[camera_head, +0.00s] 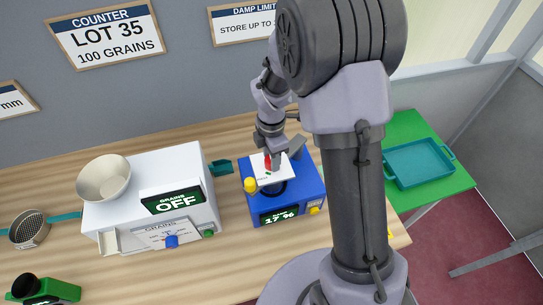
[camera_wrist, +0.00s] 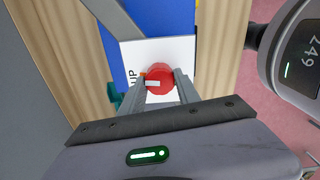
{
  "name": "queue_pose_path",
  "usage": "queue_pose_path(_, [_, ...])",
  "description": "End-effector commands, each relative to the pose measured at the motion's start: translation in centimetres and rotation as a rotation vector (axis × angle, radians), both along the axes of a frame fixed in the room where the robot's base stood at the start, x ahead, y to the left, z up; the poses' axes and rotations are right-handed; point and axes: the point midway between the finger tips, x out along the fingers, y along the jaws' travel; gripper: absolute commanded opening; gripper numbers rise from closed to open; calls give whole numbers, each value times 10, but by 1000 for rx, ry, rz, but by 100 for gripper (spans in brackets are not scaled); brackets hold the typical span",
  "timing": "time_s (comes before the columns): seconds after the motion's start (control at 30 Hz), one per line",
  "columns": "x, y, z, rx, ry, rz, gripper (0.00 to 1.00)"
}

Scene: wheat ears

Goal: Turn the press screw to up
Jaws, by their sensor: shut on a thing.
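The press screw is a red round knob (camera_wrist: 158,79) with a white pointer bar, on a white plate (camera_wrist: 185,58) on top of the blue meter (camera_head: 308,192). In the wrist view the white pointer lies toward the left, where the printed word UP shows on the plate. My gripper (camera_wrist: 160,88) is shut on the red knob, one finger on each side. In the head view the knob (camera_head: 268,162) is partly hidden by my gripper. The blue meter's display (camera_head: 279,215) reads 17 %.
A white grain counter (camera_head: 150,200) with a bowl (camera_head: 104,177) and an OFF display stands left of the meter. A small teal scoop (camera_head: 221,168) lies between them. A teal tray (camera_head: 418,164) rests on a green surface at the right. A sieve (camera_head: 30,231) and a green device (camera_head: 45,289) are at far left.

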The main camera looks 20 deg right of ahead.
Motion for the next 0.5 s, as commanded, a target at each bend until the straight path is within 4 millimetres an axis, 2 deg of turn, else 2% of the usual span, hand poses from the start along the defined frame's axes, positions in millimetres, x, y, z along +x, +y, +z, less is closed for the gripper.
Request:
queue_pose_path(0.3, [1, 0, 1, 0, -4, 0, 0])
queue_pose_path(0.33, [1, 0, 1, 0, -4, 0, 44])
queue_pose_path(0.4, [1, 0, 1, -1, -3, 0, 58])
queue_pose_path(0.5, [1, 0, 1, 0, -2, 0, 60])
